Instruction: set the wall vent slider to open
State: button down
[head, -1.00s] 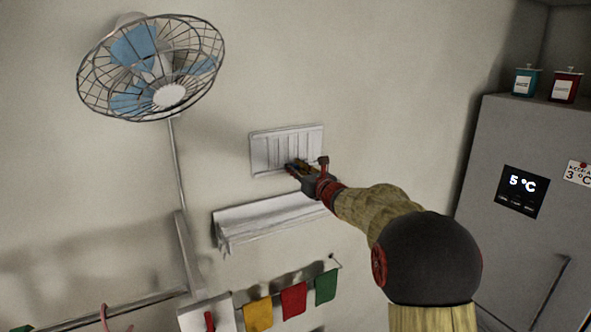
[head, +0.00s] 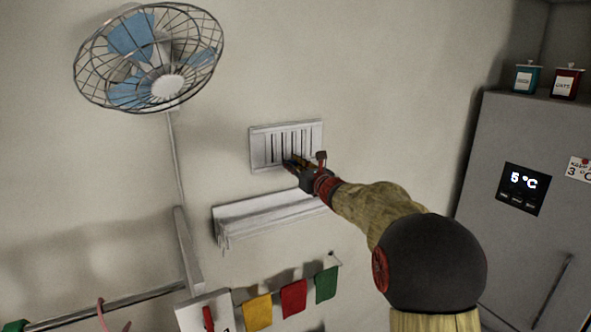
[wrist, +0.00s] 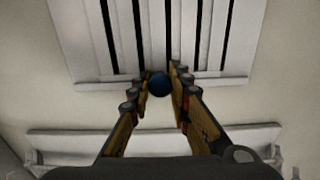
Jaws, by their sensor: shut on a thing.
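The white wall vent (head: 262,147) is on the wall in the middle of the head view. Dark vertical slots show between its slats, and it also fills the top of the wrist view (wrist: 90,40). A small dark blue knob (wrist: 158,83) sits at the vent's lower edge in the wrist view. My gripper (head: 291,163) is at the lower part of the vent. In the wrist view its fingertips (wrist: 160,85) are shut on the knob, one on each side. In the head view the knob is hidden by the gripper.
A white shelf (head: 265,215) juts out just below the vent. A wall fan (head: 150,60) hangs at upper left. Yellow, red and green cloths (head: 293,298) hang below. A grey fridge (head: 480,190) stands at the right. The wall right of the vent is clear.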

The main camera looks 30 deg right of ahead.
jog(key=shift+a+f+b, duration=0.1)
jog(key=shift+a+b, duration=0.5)
jog(key=shift+b, duration=0.3)
jog(key=c, duration=1.7)
grip_release()
jog(key=shift+a, duration=0.2)
jog(key=shift+o, duration=0.2)
jog(key=shift+d, duration=0.1)
jog(key=s, duration=1.2)
jog(key=shift+d, duration=0.2)
